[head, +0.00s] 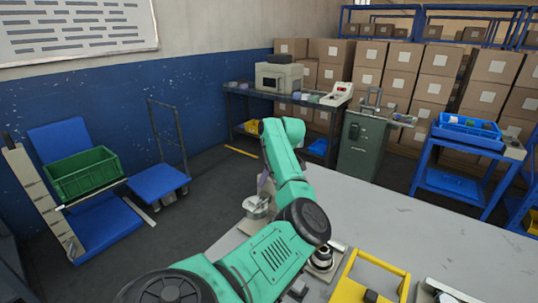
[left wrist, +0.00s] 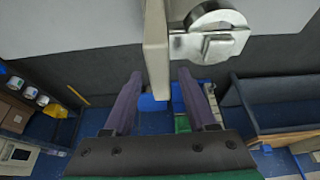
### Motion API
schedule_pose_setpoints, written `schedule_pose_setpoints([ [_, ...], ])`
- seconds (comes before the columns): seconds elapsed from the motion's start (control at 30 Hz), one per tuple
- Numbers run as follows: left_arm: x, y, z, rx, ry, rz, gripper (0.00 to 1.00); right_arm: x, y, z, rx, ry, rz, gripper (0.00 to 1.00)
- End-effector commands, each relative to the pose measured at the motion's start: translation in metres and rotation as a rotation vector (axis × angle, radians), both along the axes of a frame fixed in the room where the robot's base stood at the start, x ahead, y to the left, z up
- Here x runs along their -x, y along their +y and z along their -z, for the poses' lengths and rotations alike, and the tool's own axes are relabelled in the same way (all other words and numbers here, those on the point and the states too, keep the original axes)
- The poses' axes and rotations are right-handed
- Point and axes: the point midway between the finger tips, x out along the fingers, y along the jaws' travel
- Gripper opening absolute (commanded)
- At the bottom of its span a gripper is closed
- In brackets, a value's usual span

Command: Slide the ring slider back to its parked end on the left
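A silver ring-shaped metal part with a square block, likely the ring slider (left wrist: 212,45), is at the top right of centre in the left wrist view, against a beige plate (left wrist: 155,45). A silver round part (head: 256,208) also shows at the table's far left edge in the head view, partly beside my arm. My left gripper (left wrist: 158,75) has its two purple fingers well apart. The beige plate's lower end shows between them, and the right fingertip is just below the block; contact cannot be told. In the head view the left gripper (head: 264,184) is mostly hidden by my green arm.
The grey table (head: 440,210) is bare on its right. A black-and-silver round part (head: 322,259), a yellow frame (head: 345,290) and a silver device (head: 445,292) are near its front.

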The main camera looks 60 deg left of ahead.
Motion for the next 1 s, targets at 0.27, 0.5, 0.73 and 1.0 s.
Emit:
schedule_pose_setpoints([
  [0.27,-0.001,-0.002,0.002,0.007,0.002,0.002,0.57,0.000,-0.001,0.000,0.001,0.000,0.000,0.00],
  [0.5,-0.005,-0.013,-0.023,0.007,-0.002,0.002,0.57,0.000,0.000,0.008,0.001,0.000,0.000,0.00],
  [0.73,-0.013,-0.035,-0.081,0.006,-0.004,0.004,0.57,0.000,0.000,0.019,0.000,0.000,0.001,0.00],
  [1.0,-0.018,-0.052,-0.129,0.007,0.000,0.001,0.57,0.000,0.001,0.022,-0.001,0.000,0.001,0.00],
])
